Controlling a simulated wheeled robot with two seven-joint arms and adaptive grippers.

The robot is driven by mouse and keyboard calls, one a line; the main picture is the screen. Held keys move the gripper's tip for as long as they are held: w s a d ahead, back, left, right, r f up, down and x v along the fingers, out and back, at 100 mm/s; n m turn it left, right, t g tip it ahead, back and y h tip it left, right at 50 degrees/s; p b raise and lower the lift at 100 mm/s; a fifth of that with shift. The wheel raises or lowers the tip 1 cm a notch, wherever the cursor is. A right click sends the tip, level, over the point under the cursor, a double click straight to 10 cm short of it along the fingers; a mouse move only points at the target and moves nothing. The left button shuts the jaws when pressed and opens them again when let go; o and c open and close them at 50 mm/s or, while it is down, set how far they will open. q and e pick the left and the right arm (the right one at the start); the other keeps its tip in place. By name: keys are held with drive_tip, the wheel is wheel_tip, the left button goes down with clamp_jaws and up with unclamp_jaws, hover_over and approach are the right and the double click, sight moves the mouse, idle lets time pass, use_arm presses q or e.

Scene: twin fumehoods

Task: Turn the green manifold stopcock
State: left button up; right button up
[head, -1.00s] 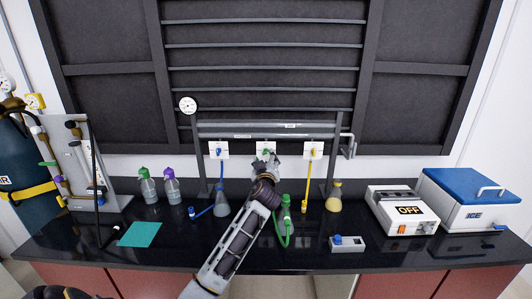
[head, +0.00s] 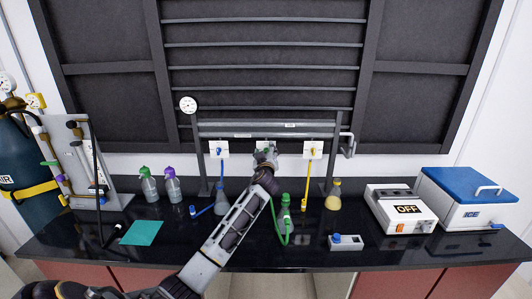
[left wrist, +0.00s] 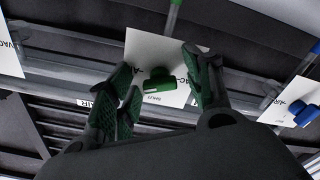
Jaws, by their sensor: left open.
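The green stopcock (left wrist: 158,82) is a small green handle on a white label plate (left wrist: 150,52), seen upside down in the left wrist view. In the head view its plate (head: 258,145) is in the middle of the grey manifold pipe, and my gripper covers most of the handle. My left gripper (head: 265,155) is open at the plate. In the left wrist view its green-padded fingers (left wrist: 162,88) are on either side of the handle, with visible gaps on both sides in the picture. Whether they touch it cannot be told. My right gripper is not in view.
A blue stopcock (head: 219,148) and a yellow stopcock (head: 313,150) flank the green one, with hoses hanging below. Flasks (head: 333,197), a green-capped bottle (head: 285,207) and a small grey box (head: 345,243) stand on the black bench beneath. A round gauge (head: 188,104) is at the upper left.

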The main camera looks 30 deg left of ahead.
use_arm(q)
drive_tip(key=c, duration=1.1)
drive_tip(key=shift+m, duration=0.6)
drive_tip(key=shift+o, duration=0.2)
drive_tip(key=shift+m, duration=2.4)
drive_tip(key=o, duration=1.1)
drive_tip(key=shift+c, duration=0.2)
